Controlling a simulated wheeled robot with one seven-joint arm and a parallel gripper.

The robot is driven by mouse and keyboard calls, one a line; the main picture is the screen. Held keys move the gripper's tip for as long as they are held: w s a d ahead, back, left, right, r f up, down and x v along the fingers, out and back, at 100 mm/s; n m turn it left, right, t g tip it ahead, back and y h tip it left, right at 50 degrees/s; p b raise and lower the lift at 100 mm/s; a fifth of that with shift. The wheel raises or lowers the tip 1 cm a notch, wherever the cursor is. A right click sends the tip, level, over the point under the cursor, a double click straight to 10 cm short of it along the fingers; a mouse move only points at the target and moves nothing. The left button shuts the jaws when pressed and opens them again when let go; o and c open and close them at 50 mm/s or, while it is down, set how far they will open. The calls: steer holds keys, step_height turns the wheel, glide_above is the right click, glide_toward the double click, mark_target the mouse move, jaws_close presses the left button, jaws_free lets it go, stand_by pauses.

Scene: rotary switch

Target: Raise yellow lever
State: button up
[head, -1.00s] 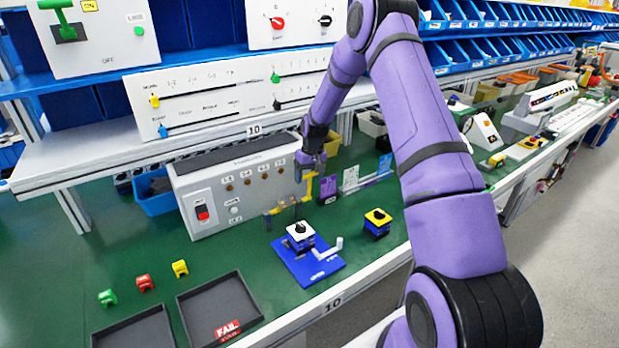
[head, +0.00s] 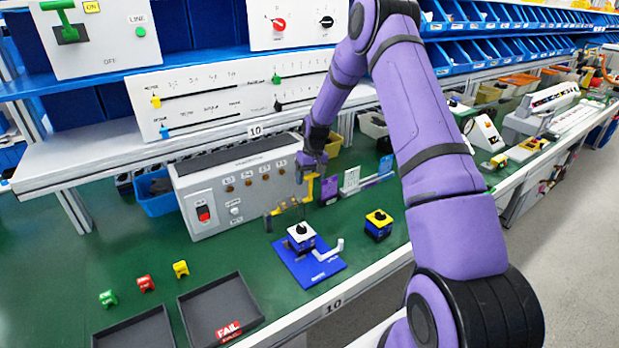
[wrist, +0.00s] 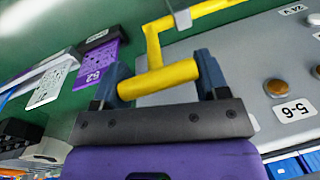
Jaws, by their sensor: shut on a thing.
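The yellow lever (wrist: 158,78) is a bent yellow bar. In the wrist view its short end lies crosswise between the fingertips of my gripper (wrist: 161,76), with a finger at each end. From there the bar bends away, up past the top of the picture. In the head view the lever (head: 309,188) stands at the right end of the grey control box (head: 215,222), and my gripper (head: 308,166) reaches its upper end from above. My gripper is shut on the lever. The lever's lower part and mount are hard to make out in the head view.
A blue stand with a white-topped switch (head: 301,231) and a yellow-and-blue switch (head: 378,219) are in front of the lever. A white shelf panel (head: 215,100) is above the box.

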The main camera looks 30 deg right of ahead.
steer(key=o, duration=1.2)
steer(key=shift+s+f, duration=0.1)
steer(key=shift+f, duration=0.15)
steer(key=shift+r, duration=0.1)
steer(key=r, duration=0.3)
steer(key=d+r, duration=0.1)
steer(key=r, duration=0.6)
steer(key=shift+d, duration=0.25)
steer(key=shift+r, duration=0.35)
